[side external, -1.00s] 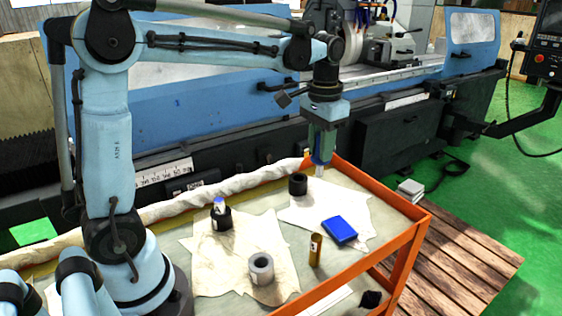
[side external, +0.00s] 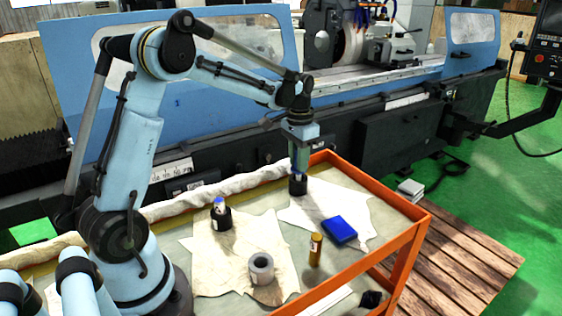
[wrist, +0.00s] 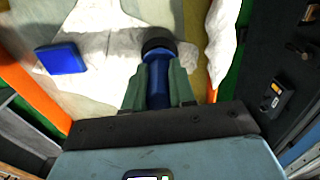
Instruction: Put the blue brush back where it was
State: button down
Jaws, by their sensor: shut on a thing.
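My gripper (side external: 298,172) points down over a small black cup (side external: 298,188) at the far side of the orange cart. In the wrist view, my gripper (wrist: 160,85) is shut on the blue brush (wrist: 158,92). The brush's far end lies at the black cup (wrist: 158,42), which is partly hidden by it. In the side view, a pale bit of the brush shows between the fingers and the cup. I cannot tell how far the brush reaches into the cup. The cup stands upright on a pale cloth.
A blue box (side external: 340,230) and a brown cylinder (side external: 315,249) are to the right. A second black cup (side external: 219,218) with a blue-and-white item and a grey roll (side external: 262,268) stand on another cloth. The orange cart rim (side external: 378,189) runs behind; the grinder is beyond.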

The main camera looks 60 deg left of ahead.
jog(key=shift+f, duration=0.75)
jog(key=shift+f, duration=0.45)
jog(key=c, duration=0.9)
grip_release()
jog(key=shift+c, duration=0.2)
notch_tip(320, 180, up, 13)
jog(key=shift+s+f, duration=0.1)
jog(key=shift+f, duration=0.1)
jog(key=shift+s+d+r, duration=0.2)
jog(key=shift+d+r, duration=0.15)
jog(key=shift+d, duration=0.05)
jog(key=s+d+f+t, duration=0.2)
jog(key=s+d+t, duration=0.1)
jog(key=s+d, duration=0.4)
jog(key=s+d+f+t, duration=0.3)
jog(key=s+d+t, duration=0.1)
jog(key=s+d, duration=0.2)
jog(key=shift+s+d, duration=0.35)
jog(key=shift+d, duration=0.15)
